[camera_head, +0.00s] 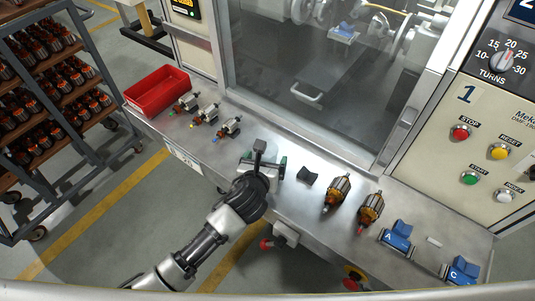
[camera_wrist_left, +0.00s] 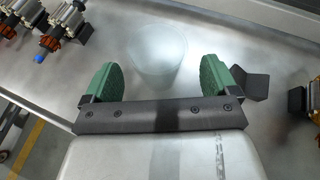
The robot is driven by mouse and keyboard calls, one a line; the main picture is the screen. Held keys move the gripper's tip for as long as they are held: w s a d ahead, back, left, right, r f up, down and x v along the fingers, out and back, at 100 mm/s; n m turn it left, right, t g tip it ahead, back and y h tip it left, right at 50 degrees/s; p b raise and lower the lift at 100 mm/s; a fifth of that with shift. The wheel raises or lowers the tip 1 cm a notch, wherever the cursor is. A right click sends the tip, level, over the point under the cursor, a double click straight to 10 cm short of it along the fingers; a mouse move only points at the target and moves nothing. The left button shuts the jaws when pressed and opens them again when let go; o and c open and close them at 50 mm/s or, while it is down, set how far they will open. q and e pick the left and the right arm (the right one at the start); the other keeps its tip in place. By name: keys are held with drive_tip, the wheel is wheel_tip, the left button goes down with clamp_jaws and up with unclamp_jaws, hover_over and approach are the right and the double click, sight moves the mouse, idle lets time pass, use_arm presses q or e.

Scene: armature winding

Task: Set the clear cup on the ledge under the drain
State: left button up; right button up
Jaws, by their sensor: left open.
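A clear cup (camera_wrist_left: 157,58) stands on the metal work surface in the left wrist view, faint and see-through. My left gripper (camera_head: 264,160) is over the front part of that surface. In the left wrist view its two green finger pads (camera_wrist_left: 160,80) are apart, one on either side of the cup's near part. Whether the pads touch the cup I cannot tell. In the head view the cup cannot be made out clearly. I cannot pick out a drain in either view. My right gripper is not in view.
A red bin (camera_head: 157,92) and several armatures (camera_head: 207,114) lie left on the surface. A small black block (camera_head: 308,177) and two armatures (camera_head: 337,192) are right of my gripper. Blue fixtures (camera_head: 398,236) stand farther right. The machine's window (camera_head: 320,70) rises behind.

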sight(268, 156)
use_arm(q)
drive_tip(key=shift+x, duration=1.45)
drive_tip(key=shift+s, duration=0.1)
drive_tip(key=shift+c, duration=0.2)
drive_tip(key=c, duration=1)
drive_tip(key=shift+c, duration=0.2)
